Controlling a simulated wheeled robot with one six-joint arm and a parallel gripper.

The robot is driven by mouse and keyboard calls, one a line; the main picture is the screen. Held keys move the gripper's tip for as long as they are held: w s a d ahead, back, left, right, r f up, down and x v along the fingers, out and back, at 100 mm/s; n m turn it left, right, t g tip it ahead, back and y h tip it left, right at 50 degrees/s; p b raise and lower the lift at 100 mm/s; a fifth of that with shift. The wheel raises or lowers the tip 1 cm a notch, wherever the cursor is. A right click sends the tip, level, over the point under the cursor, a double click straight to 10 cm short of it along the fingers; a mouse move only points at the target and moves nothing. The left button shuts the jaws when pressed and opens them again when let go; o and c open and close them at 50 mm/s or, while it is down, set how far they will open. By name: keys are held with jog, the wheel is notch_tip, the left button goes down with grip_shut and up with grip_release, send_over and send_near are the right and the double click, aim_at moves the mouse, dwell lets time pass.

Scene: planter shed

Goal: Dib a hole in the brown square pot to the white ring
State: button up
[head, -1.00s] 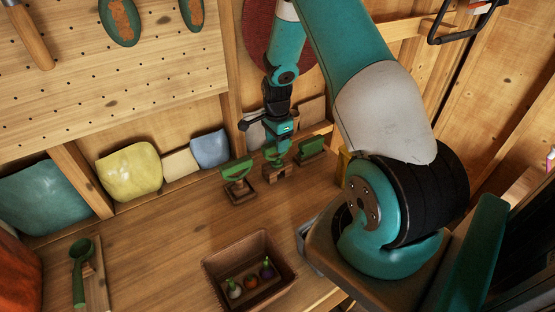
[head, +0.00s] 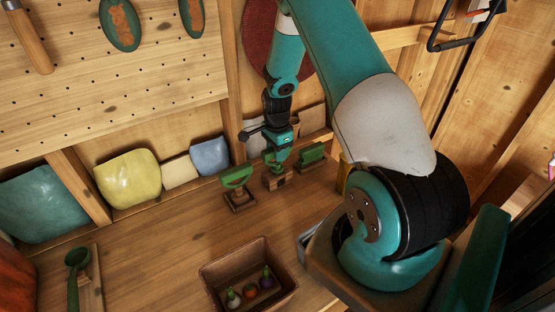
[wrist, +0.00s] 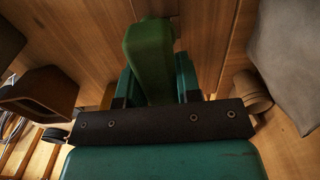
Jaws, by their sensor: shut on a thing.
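My gripper (head: 277,162) is shut on a green handle, which shows between the teal fingers in the wrist view (wrist: 150,55). In the head view the gripper is low over a small wooden block (head: 276,181) on the bench. The lower end of the held tool is hidden, so I cannot tell if it is in the block. Two other green-topped tools stand on each side, one at the left (head: 238,180) and one at the right (head: 311,154). I cannot make out the brown square pot or the white ring.
A brown square crate (head: 215,283) with several vegetables stands at the front of the bench. A green scoop (head: 77,265) lies at the left. Cushions, one yellow (head: 127,178) and one blue (head: 210,156), line the back wall. The bench (head: 165,230) between is clear.

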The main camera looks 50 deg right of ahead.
jog(key=shift+r+p, duration=2.55)
jog(key=shift+r, duration=1.35)
jog(key=shift+d, duration=0.1)
